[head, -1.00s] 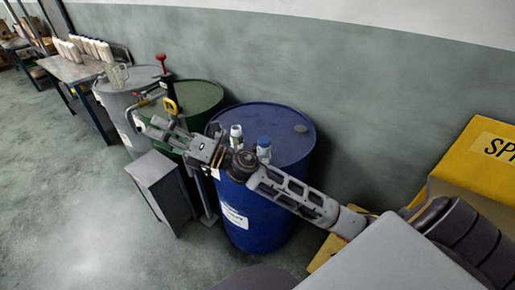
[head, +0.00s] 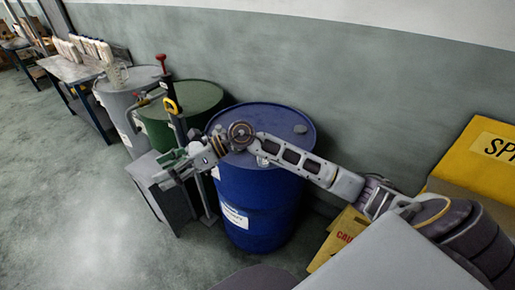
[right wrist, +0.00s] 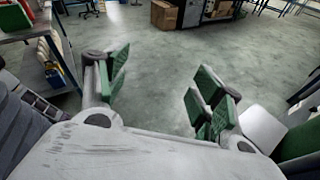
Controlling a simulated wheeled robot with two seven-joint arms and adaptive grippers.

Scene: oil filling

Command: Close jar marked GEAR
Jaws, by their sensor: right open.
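No label reading GEAR can be made out on any jar. The blue drum (head: 255,205) stands at the center of the head view. A small part of a white jar (head: 262,160) shows on its top, mostly hidden behind my right arm. My right gripper (head: 168,170) is left of the blue drum's rim, over the top of the grey cabinet, pointing left. The right wrist view shows its green-padded fingers (right wrist: 160,88) spread apart with nothing between them. My left gripper is not in view.
A green drum (head: 200,98) and a grey drum (head: 125,82) stand behind. A pump with a red handle (head: 160,59) rises beside them. The grey cabinet (head: 172,205) stands before them. A yellow bin (head: 480,165) is at right. The floor (head: 60,190) at left is clear.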

